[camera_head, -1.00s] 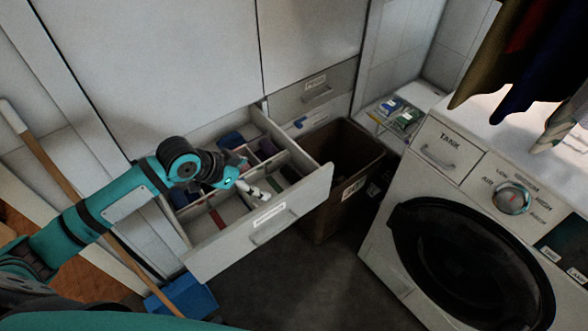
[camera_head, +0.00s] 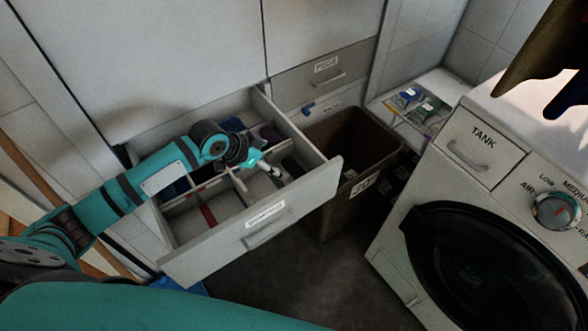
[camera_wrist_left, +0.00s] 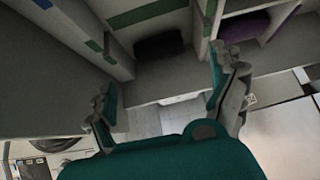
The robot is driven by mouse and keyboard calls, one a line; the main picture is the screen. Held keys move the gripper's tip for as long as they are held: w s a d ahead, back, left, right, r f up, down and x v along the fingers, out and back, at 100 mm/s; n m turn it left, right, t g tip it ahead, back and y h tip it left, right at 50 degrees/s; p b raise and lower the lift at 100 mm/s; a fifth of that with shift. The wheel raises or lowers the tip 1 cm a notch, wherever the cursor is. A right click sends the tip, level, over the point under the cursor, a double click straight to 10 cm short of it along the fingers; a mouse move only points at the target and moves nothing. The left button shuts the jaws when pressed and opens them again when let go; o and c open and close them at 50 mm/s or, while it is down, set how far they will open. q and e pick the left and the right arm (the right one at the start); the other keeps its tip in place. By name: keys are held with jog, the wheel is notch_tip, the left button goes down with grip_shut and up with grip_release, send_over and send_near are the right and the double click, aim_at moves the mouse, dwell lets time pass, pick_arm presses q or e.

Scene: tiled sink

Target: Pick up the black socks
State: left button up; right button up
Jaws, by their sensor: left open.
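A black folded item that looks like the black socks (camera_wrist_left: 158,45) lies in a drawer compartment, in the upper middle of the left wrist view. In the head view a dark item (camera_head: 292,166) shows in the right front compartment, just right of my left gripper (camera_head: 277,178). My left gripper is open and empty over the open drawer (camera_head: 222,250). Its fingers (camera_wrist_left: 163,96) are spread below the black item in the wrist view, apart from it. My right gripper is not in view.
Dividers split the drawer; a purple item (camera_wrist_left: 246,25) lies in another compartment. A brown bin (camera_head: 338,190) stands right of the drawer. A white washing machine (camera_head: 440,215) is further right. Dark floor (camera_head: 300,285) is free in front.

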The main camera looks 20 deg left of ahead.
aim_at(291, 166)
pick_arm(q)
jog(key=x, duration=1.1)
jog(key=shift+w+d+f, duration=0.2)
jog(key=c, duration=0.9)
